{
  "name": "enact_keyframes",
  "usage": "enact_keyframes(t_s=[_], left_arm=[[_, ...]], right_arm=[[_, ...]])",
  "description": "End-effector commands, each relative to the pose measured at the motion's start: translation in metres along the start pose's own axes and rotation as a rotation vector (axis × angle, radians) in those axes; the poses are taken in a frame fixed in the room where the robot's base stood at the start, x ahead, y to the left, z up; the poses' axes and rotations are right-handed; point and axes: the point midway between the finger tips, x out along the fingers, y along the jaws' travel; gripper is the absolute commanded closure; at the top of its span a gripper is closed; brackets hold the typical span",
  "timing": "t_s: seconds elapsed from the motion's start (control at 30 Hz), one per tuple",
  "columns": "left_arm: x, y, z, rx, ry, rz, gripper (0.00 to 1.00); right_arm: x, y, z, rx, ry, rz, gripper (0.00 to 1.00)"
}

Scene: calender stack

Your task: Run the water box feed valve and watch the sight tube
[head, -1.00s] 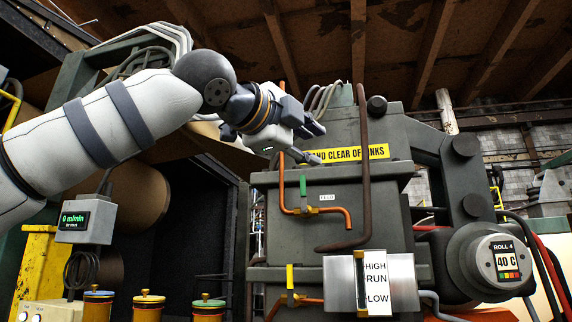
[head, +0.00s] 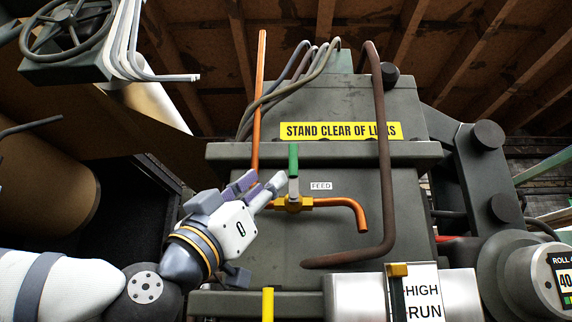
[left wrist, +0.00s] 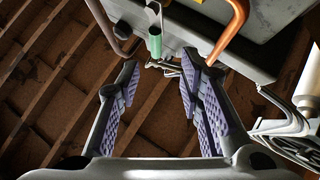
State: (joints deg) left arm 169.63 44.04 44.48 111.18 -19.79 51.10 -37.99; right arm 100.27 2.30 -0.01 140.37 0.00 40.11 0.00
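The feed valve has an upright green handle (head: 293,160) on a brass-coloured body (head: 293,204), beside a small FEED label (head: 320,186). An orange pipe (head: 345,203) runs out of it to the right and bends down. My left gripper (head: 262,186) is just left of the handle, fingers pointing toward it. In the left wrist view my left gripper (left wrist: 160,72) is open and empty, with the green handle (left wrist: 154,42) just beyond the fingertips, between their lines. The sight tube (head: 397,300) stands before a HIGH/RUN scale (head: 422,302); its lower part is cut off and no level is readable. My right gripper is not in view.
A brown pipe (head: 386,160) hangs down right of the valve. A lower yellow handle (head: 267,304) stands below my left gripper. A yellow warning sign (head: 340,131) is above. A handwheel (head: 68,28) is at upper left, and a roll end (head: 556,280) at right.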

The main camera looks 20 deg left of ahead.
Motion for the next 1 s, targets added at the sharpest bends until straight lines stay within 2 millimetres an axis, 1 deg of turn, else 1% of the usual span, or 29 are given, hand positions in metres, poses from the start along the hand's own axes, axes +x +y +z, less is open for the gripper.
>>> enact_keyframes(t_s=[0.2, 0.3, 0.4, 0.57, 0.8, 0.83, 0.87, 0.9, 0.97, 1.0], left_arm=[[0.057, 0.001, 0.0, 0.004, 0.002, 0.002, 0.66], [0.08, 0.001, 0.0, 0.004, 0.001, 0.002, 0.66], [0.096, 0.002, -0.001, 0.003, 0.002, 0.004, 0.66], [0.108, 0.002, -0.002, 0.003, 0.002, 0.004, 0.66], [0.109, 0.002, -0.001, 0.003, 0.001, 0.005, 0.66], [0.109, 0.002, -0.001, 0.003, 0.001, 0.005, 0.71], [0.109, 0.002, -0.001, 0.003, 0.001, 0.005, 0.78], [0.109, 0.002, -0.001, 0.003, 0.001, 0.005, 0.87], [0.109, 0.002, -0.001, 0.003, 0.001, 0.005, 1.0], [0.109, 0.002, -0.001, 0.003, 0.001, 0.005, 1.0]], right_arm=[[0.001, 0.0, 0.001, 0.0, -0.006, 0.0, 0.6], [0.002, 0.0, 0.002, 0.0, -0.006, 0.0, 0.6], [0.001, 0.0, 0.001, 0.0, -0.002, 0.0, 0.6], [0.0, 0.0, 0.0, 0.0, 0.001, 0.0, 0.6], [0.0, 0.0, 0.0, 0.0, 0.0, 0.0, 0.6], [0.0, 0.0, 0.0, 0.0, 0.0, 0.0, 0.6], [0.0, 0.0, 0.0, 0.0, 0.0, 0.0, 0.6], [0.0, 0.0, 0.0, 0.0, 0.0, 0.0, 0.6], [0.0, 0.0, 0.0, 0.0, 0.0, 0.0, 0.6], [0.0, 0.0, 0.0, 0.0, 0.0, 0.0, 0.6]])
